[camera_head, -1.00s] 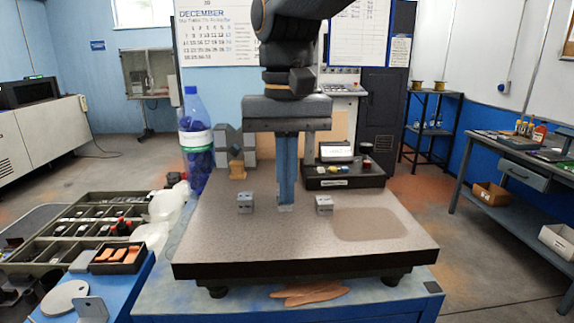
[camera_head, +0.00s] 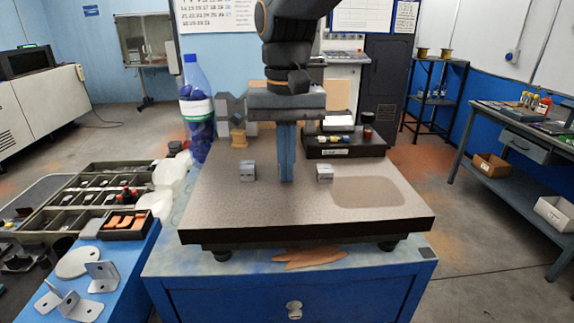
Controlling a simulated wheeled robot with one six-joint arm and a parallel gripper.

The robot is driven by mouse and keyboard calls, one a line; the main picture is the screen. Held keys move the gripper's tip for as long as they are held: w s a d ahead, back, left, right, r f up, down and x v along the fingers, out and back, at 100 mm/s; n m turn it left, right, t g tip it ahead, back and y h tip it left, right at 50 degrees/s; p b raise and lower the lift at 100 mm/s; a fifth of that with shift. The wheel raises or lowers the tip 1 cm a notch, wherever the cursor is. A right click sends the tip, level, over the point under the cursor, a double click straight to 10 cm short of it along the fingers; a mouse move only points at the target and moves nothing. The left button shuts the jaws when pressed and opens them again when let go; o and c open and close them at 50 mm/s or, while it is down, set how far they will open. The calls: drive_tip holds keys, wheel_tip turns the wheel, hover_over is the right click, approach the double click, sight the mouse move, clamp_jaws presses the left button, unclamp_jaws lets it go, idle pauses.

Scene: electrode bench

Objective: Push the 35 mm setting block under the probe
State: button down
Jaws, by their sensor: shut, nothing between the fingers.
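Two small grey blocks stand on the speckled surface plate, a left block (camera_head: 248,171) and a right block (camera_head: 324,173). Their markings are too small to read, so I cannot tell which is the 35 mm one. My gripper (camera_head: 286,180) points straight down between them, with its blue fingers shut and empty. The fingertips are low, at or just above the plate (camera_head: 220,215); I cannot tell whether they touch it. A gap shows between the fingers and each block. I cannot make out the probe; my arm and gripper hide part of the back of the plate.
A black tray with small items (camera_head: 345,142) stands at the plate's back right. Grey V-shaped blocks (camera_head: 231,110) and a brass piece (camera_head: 239,138) are at the back left, near a blue bottle (camera_head: 196,110). The plate's front and right are clear, with a darker patch (camera_head: 368,191).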

drive_tip(key=w+p, duration=0.3)
drive_tip(key=w, duration=0.6)
drive_tip(key=shift+w, duration=0.15)
